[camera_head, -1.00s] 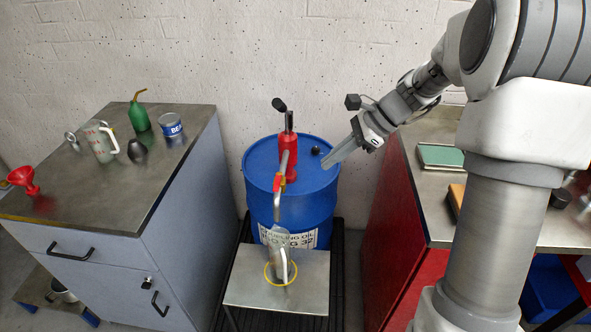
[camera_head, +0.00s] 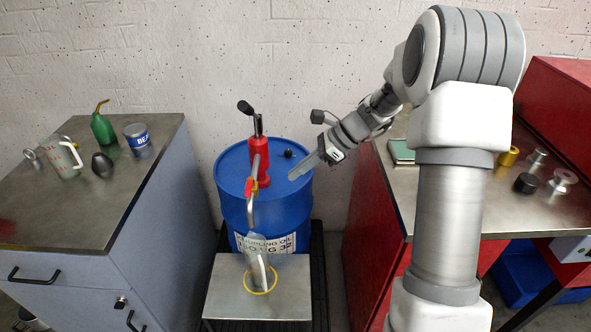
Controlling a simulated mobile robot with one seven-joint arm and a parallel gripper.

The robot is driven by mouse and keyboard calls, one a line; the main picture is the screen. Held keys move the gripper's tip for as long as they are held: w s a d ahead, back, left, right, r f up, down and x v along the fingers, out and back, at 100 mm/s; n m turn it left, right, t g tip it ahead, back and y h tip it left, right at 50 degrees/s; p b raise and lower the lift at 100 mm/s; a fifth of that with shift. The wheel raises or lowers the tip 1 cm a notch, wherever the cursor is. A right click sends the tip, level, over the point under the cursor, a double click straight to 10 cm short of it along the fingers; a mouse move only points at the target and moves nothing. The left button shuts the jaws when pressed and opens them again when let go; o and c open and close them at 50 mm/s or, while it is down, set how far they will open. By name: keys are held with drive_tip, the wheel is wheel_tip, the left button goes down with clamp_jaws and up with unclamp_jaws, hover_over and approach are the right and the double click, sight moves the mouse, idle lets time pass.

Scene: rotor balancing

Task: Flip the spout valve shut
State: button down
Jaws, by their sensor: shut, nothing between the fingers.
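A blue oil drum (camera_head: 227,175) stands against the wall with a red hand pump (camera_head: 259,163) on its top. A metal spout (camera_head: 251,215) curves down from the pump at the front. A clear jug (camera_head: 257,268) stands under the spout inside a yellow ring. My gripper (camera_head: 293,177) is shut and empty. It is above the right part of the drum top, to the right of the valve and apart from it.
The small metal stand (camera_head: 226,296) holds the jug. A grey cabinet (camera_head: 145,226) on the left bears a green oil can (camera_head: 103,128), a blue-labelled can (camera_head: 138,139) and a measuring jug (camera_head: 62,158). A red bench (camera_head: 370,215) is on the right.

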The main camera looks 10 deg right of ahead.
sight(249, 189)
drive_tip(key=w+a+f, duration=0.1)
drive_tip(key=a+f, duration=0.3)
drive_tip(key=a, duration=0.4)
drive_tip(key=shift+w+a+f+b, duration=0.3)
drive_tip(key=shift+w+f+b, duration=0.05)
